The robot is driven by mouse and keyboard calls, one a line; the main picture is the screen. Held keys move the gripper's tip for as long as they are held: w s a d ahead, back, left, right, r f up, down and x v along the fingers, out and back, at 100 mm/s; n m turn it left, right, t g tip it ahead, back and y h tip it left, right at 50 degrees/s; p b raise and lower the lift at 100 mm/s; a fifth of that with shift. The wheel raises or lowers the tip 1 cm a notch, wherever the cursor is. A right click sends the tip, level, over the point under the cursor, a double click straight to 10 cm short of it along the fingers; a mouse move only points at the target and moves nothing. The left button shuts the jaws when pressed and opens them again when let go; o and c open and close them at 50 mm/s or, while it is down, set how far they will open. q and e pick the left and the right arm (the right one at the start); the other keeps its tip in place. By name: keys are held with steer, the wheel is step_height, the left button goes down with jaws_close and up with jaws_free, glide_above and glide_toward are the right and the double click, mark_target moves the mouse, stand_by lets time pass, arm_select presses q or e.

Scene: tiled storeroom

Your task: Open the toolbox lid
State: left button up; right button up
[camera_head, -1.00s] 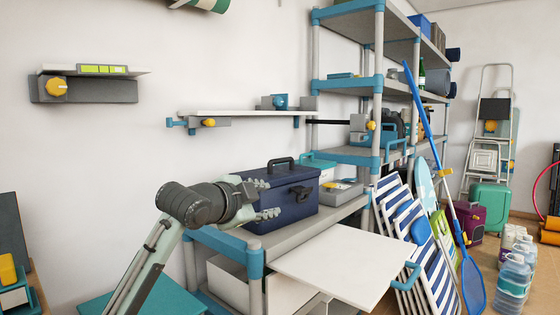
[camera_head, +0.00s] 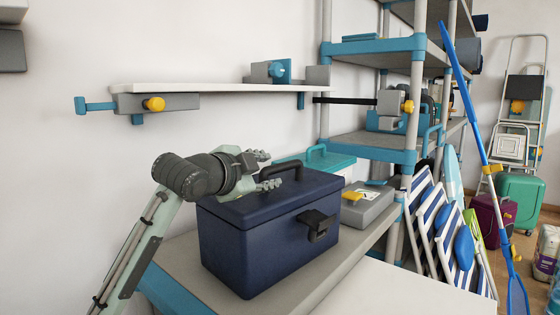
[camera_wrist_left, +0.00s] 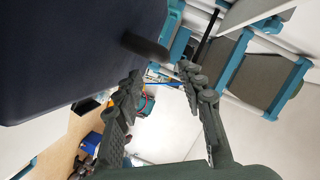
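The dark blue toolbox (camera_head: 245,255) stands on a grey shelf in the head view, its lid (camera_head: 265,203) closed. A dark carry handle (camera_head: 284,167) stands up on the lid, and a black latch (camera_head: 317,226) is on the front face. My left gripper (camera_head: 266,162) is just above the back left of the lid, close to the handle, its fingers apart. In the left wrist view my left gripper (camera_wrist_left: 162,76) has a clear gap between its fingertips. The toolbox (camera_wrist_left: 75,45) and its handle (camera_wrist_left: 147,46) show beyond them. My right gripper is not in view.
A grey case (camera_head: 366,207) with a yellow latch sits right of the toolbox, with a teal box (camera_head: 325,160) behind. A wall shelf (camera_head: 225,88) hangs above my left gripper. A white board (camera_head: 400,290) lies in front.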

mark_target(276, 167)
arm_select(q)
steer(key=shift+w, duration=0.6)
steer(key=x, duration=0.5)
steer(key=shift+w+d+p, duration=0.3)
steer(key=shift+w+p, duration=0.05)
steer(key=shift+w+d, duration=0.15)
steer(key=shift+w, duration=0.2)
steer(key=shift+w+f, duration=0.15)
steer(key=shift+w, duration=0.05)
steer(key=shift+w+d, duration=0.1)
steer(key=c, duration=0.9)
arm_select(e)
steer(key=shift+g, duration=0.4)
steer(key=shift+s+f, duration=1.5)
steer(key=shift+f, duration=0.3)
